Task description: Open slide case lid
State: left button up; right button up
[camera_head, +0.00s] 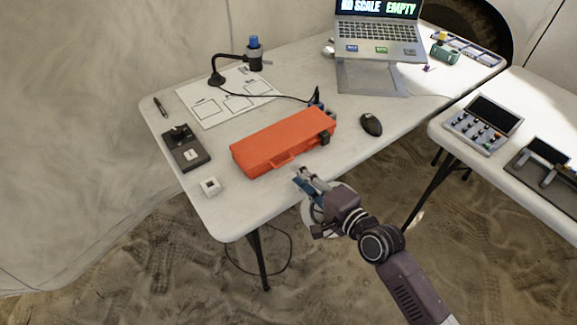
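The orange slide case (284,140) lies on the white table with its lid closed. A handle shows on its near side, and a dark part sits at its right end. My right gripper (304,178) is just off the near long side of the case, at the table's front edge. Its fingers point toward the case; I cannot tell whether they touch it or how far apart they are. My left gripper is not in view.
A black mouse (371,125) lies right of the case. A small white cube (210,186) and a dark device (186,148) stand to its left. Behind it are a printed sheet (208,108), a stand with a dark cylinder (254,58) and a laptop (376,38). A second table (450,108) is at right.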

jog(key=shift+x, duration=3.2)
grip_shut()
